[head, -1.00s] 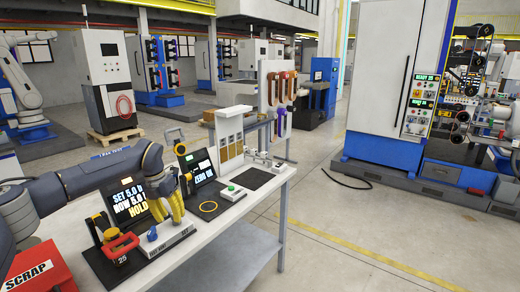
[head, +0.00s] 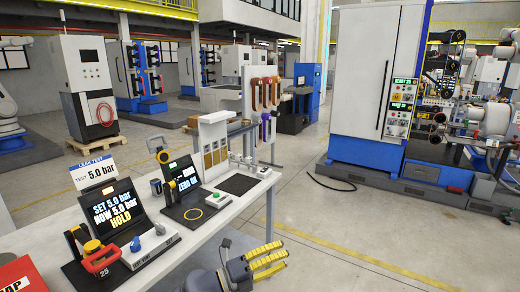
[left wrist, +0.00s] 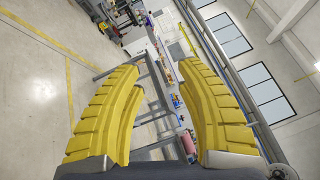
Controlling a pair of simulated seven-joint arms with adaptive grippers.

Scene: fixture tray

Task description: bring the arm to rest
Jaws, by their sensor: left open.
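My left gripper (head: 280,256) with yellow fingers is at the bottom centre of the head view, in front of the workbench (head: 208,215) and clear of its top. Its fingers point to the right. In the left wrist view the gripper (left wrist: 157,68) shows its two yellow fingers spread apart with nothing between them. Only the hand and a bit of the wrist show in the head view; the rest of my left arm is outside it. My right gripper is in neither view.
A red bin (head: 20,275) is at the lower left. Floor right of the bench is open.

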